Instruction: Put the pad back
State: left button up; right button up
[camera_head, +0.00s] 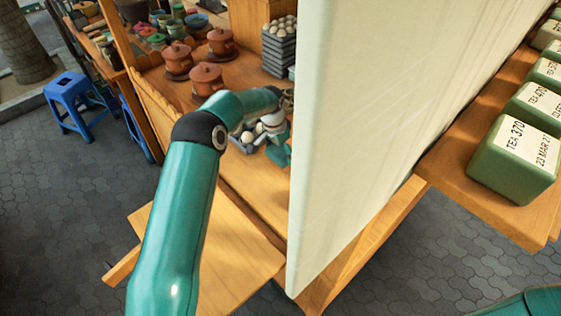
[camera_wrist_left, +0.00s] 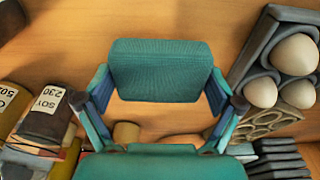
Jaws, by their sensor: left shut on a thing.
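A teal, woven-looking pad (camera_wrist_left: 160,68) sits between the fingers of my left gripper (camera_wrist_left: 157,92) in the left wrist view. The gripper is shut on it, one finger at each side, above a wooden surface. I cannot tell whether the pad touches the wood. In the head view my left gripper (camera_head: 277,148) is low over the wooden counter (camera_head: 255,195), close to the left side of a large pale panel. The panel hides part of that area, and the pad cannot be told apart there. My right gripper is not in view.
The pale panel (camera_head: 345,130) stands upright beside the arm. Eggs in a dark tray (camera_wrist_left: 272,55) lie right of the pad. Labelled SOY containers (camera_wrist_left: 45,115) are at left. Lidded clay pots (camera_head: 207,80) stand farther back. Green tea tins (camera_head: 515,160) line the right shelf.

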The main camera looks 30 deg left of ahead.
aim_at(280, 158)
pick_arm(q)
jog(key=shift+f+b, duration=0.5)
jog(key=shift+f, duration=1.35)
jog(key=shift+f, duration=0.15)
jog(key=o, duration=0.8)
jog(key=shift+c, duration=0.2)
jog(key=shift+r, duration=0.4)
jog(key=r+p, duration=0.1)
jog(key=r, duration=0.2)
jog(key=s+r+p, duration=0.1)
jog(key=r+p, duration=0.1)
jog(key=r, duration=0.2)
jog(key=r+p, duration=0.1)
jog(key=r, duration=0.3)
jog(key=shift+s+a+r+p, duration=0.2)
jog(key=shift+s+a+p, duration=0.1)
